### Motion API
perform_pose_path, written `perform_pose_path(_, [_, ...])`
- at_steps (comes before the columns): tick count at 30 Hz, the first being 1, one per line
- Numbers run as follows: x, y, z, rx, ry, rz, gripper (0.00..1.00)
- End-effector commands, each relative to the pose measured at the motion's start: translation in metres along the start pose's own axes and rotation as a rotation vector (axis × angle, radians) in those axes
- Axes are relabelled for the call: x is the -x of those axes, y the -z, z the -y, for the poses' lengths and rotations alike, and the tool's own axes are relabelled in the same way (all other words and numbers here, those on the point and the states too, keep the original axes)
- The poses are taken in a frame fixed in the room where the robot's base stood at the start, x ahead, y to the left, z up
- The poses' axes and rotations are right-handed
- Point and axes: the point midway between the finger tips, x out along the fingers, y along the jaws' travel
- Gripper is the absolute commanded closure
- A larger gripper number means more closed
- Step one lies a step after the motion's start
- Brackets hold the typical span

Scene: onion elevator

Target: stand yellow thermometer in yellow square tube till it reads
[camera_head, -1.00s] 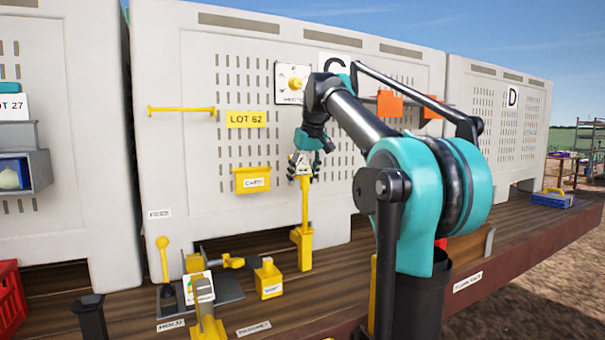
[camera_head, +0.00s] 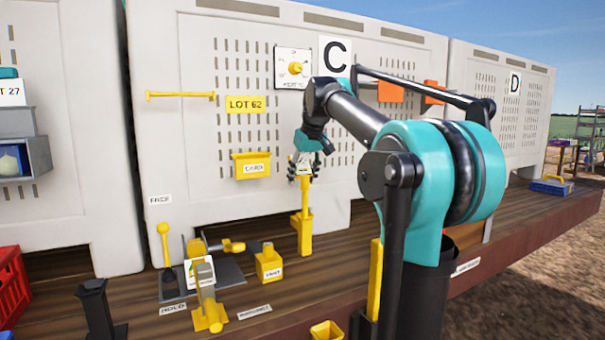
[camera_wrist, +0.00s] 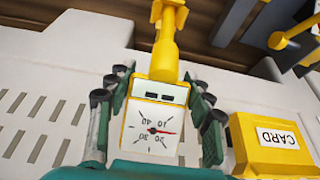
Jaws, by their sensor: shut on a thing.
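The head has a yellow rim and a white dial with a red-tipped needle, and faces the wrist camera upside down. In the head view the thermometer is upright, its yellow stem (camera_head: 305,192) running down to the yellow square tube (camera_head: 304,235) standing on the deck. The stem's lower end is hidden; it appears to be inside the tube. The tube also shows beyond the head in the wrist view (camera_wrist: 165,60).
A grey perforated wall carries a yellow card holder (camera_head: 251,166), a LOT 62 sign (camera_head: 245,104) and a dial plate (camera_head: 293,68). A yellow block (camera_head: 268,262) and a clamp fixture (camera_head: 205,280) stand left of the tube. A small open yellow box (camera_head: 326,332) is in front.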

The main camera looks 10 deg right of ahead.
Motion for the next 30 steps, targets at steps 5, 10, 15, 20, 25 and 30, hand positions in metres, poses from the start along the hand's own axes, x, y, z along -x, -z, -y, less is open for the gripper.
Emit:
perform_pose_path(5, [-0.008,-0.004,0.000,0.000,0.000,0.000,1.00])
perform_pose_path(10, [-0.015,-0.006,0.000,0.000,0.000,0.000,1.00])
perform_pose_path(15, [-0.022,-0.009,0.000,0.000,0.000,0.000,1.00])
perform_pose_path(20, [-0.028,-0.012,0.000,0.000,0.000,0.000,1.00])
perform_pose_path(25, [-0.032,-0.014,0.000,0.000,0.000,0.000,1.00])
perform_pose_path(30, [-0.034,-0.015,0.000,0.000,0.000,0.000,1.00])
